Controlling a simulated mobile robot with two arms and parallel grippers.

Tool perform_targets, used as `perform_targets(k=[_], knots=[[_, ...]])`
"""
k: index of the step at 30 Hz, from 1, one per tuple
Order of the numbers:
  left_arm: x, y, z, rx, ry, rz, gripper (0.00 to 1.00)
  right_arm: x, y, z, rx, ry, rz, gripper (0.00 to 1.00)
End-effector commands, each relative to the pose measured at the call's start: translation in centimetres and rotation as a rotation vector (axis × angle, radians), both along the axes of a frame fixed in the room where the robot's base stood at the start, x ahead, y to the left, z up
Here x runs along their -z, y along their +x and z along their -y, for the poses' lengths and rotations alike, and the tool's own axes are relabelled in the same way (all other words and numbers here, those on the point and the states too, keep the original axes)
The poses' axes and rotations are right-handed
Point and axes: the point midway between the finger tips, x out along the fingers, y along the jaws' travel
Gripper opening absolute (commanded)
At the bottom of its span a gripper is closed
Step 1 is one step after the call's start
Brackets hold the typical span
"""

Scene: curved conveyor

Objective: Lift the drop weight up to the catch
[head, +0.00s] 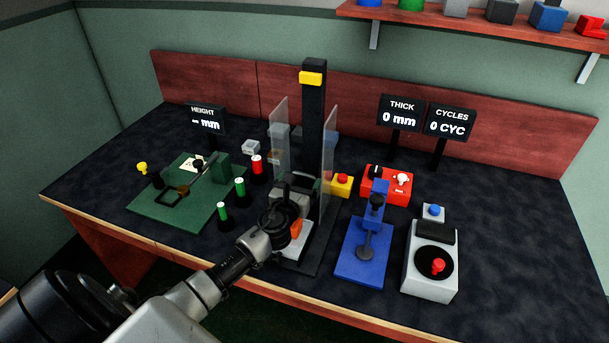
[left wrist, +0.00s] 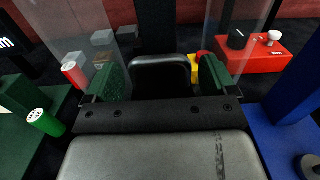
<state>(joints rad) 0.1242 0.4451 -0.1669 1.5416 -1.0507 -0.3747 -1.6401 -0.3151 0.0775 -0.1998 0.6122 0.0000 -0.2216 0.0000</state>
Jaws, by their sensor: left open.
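The drop tester's black column (head: 314,125) stands upright behind two clear guard panels, with a yellow catch (head: 311,78) near its top. What looks like the drop weight's black loop handle (left wrist: 160,66) is low in front of the column; the weight's body is mostly hidden behind my gripper. My left gripper (left wrist: 165,82) is open, its green-padded fingers on either side of the handle with gaps visible at both sides. In the head view my left gripper (head: 298,184) is low between the panels, far below the catch. My right gripper is not in view.
Clear guard panels (head: 279,140) (head: 328,160) flank the gripper closely. Green-topped and red-topped cylinders (head: 257,165) and a green fixture (head: 165,215) stand left. A yellow box with red button (head: 342,184), blue stand (head: 362,265), red box (head: 386,190) and grey device (head: 430,280) stand right.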

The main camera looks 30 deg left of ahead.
Motion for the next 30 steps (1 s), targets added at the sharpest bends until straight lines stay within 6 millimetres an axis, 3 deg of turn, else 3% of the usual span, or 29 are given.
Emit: perform_targets(k=[6,17,27,30], knots=[[0.0,2.5,-0.6,0.0,-0.001,0.0,0.86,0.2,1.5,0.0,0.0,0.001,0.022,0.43],[0.0,2.9,-0.7,0.001,-0.002,-0.001,0.86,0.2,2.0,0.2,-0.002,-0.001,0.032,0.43],[0.0,2.9,-0.6,0.002,-0.003,0.0,0.35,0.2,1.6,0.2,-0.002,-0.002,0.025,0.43],[-0.1,2.9,-0.6,0.002,-0.003,0.0,0.34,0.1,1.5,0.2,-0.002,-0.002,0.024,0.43]])
